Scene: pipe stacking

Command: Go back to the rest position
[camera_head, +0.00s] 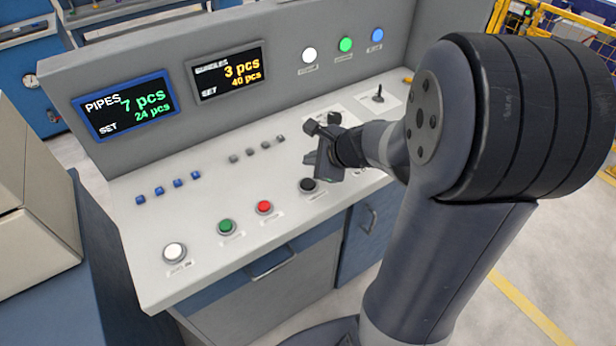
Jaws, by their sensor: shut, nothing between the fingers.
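My gripper (318,146) is over the right part of a control panel (205,212), near a black button (308,185). It is shut with nothing in it. Whether it touches the panel cannot be told from this view. My arm reaches in from the right and hides the panel's right end. The panel also has a white button (174,252), a green button (227,227) and a red button (264,207) along its front.
Two displays stand on the panel's back wall: a pipes display (124,105) and a second display (228,72). A small joystick (378,94) is right of my gripper. A beige box (35,200) is at the left. Yellow fencing (570,30) stands at the back right.

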